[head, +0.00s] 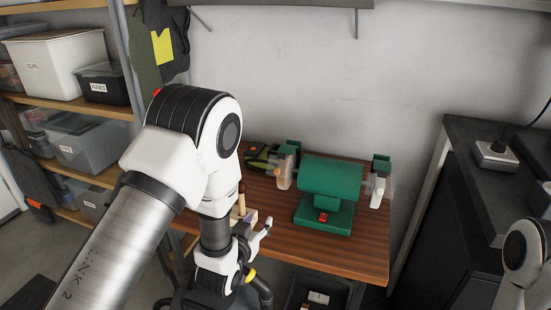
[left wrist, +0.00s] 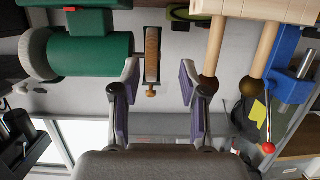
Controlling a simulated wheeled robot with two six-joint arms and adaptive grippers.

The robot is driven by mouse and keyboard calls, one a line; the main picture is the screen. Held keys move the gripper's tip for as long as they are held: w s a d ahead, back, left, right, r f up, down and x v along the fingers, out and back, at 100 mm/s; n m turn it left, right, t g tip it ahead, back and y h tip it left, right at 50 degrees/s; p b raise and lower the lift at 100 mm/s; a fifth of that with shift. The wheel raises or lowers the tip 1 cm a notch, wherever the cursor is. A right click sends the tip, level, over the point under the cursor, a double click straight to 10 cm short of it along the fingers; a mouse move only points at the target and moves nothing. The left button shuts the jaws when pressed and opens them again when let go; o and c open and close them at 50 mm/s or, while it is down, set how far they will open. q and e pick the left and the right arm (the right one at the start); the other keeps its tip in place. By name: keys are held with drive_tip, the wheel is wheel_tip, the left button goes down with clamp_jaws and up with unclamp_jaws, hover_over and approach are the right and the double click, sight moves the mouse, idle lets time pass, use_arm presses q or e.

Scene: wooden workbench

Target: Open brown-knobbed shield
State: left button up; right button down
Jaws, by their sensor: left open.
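The green bench grinder (head: 331,180) stands on the workbench, with a clear shield (head: 284,172) at its left wheel and another (head: 377,187) at its right wheel. In the left wrist view the grinder body (left wrist: 95,54) is upside down at left. A narrow brown upright piece (left wrist: 152,55) with a small brown knob (left wrist: 151,93) at its end shows between my left fingers. I cannot make out the shield's clear pane there. My left gripper (left wrist: 158,82) is open, its purple-padded fingers either side of the knob, with gaps on both sides. My right gripper is out of view.
A wooden block with dowel handles (left wrist: 216,45) ending in dark brown balls is close to the right finger. Beyond it is a blue tool (left wrist: 288,62) and a red-balled lever (left wrist: 268,148). The bench front (head: 355,255) is clear; shelves stand at left.

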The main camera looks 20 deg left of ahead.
sight(276, 172)
use_arm(q)
drive_tip(key=w+d+r+t, duration=0.1)
drive_tip(key=w+r+t, duration=0.25)
drive_tip(key=r, duration=0.55)
drive_tip(key=shift+g, duration=0.25)
drive_tip(key=w, duration=0.7)
drive_tip(key=shift+w+d+f, duration=0.2)
drive_tip(key=shift+d+f, duration=0.05)
drive_tip(key=shift+f, duration=0.1)
clamp_jaws()
